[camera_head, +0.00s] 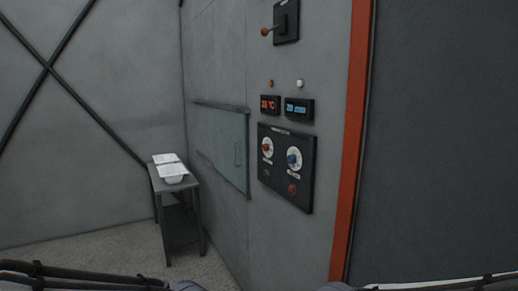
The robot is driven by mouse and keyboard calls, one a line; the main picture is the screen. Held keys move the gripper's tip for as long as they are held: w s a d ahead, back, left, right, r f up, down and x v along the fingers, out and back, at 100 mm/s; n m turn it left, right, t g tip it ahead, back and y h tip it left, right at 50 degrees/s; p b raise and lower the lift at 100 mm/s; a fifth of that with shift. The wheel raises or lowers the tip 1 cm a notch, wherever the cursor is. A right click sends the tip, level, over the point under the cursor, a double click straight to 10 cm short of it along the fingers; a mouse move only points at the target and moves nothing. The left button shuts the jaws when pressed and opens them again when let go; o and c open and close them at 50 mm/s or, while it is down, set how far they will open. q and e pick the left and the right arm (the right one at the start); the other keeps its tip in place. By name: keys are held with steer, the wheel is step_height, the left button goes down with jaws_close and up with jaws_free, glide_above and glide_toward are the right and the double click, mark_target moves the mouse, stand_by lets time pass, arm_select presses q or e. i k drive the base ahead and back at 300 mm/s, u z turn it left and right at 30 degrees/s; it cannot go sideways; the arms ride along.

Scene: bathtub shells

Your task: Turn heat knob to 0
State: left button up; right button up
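A dark control panel (286,167) is mounted on the grey wall. It carries a red knob (266,147) on a white dial at left and a blue knob (293,158) on a white dial at right. The labels are too small to read; the red knob sits below a display (270,104) with red digits that look like 33 °C. A second display (299,108) shows blue digits. Parts of my arms show along the bottom edge at left and right, well away from the panel. Neither gripper's fingers are in view.
A red-handled lever (272,31) is high on the wall. A glass hatch (227,150) is left of the panel. A small dark table (178,189) with white trays (171,171) stands further left. An orange upright (350,140) edges the wall at right. Floor between is clear.

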mark_target(264, 147)
steer(key=u, duration=0.1)
steer(key=k, duration=0.45)
steer(key=u, duration=1.6)
steer(key=i, duration=1.7)
steer(key=z, duration=1.4)
steer(key=i, duration=0.6)
steer(key=z, duration=0.55)
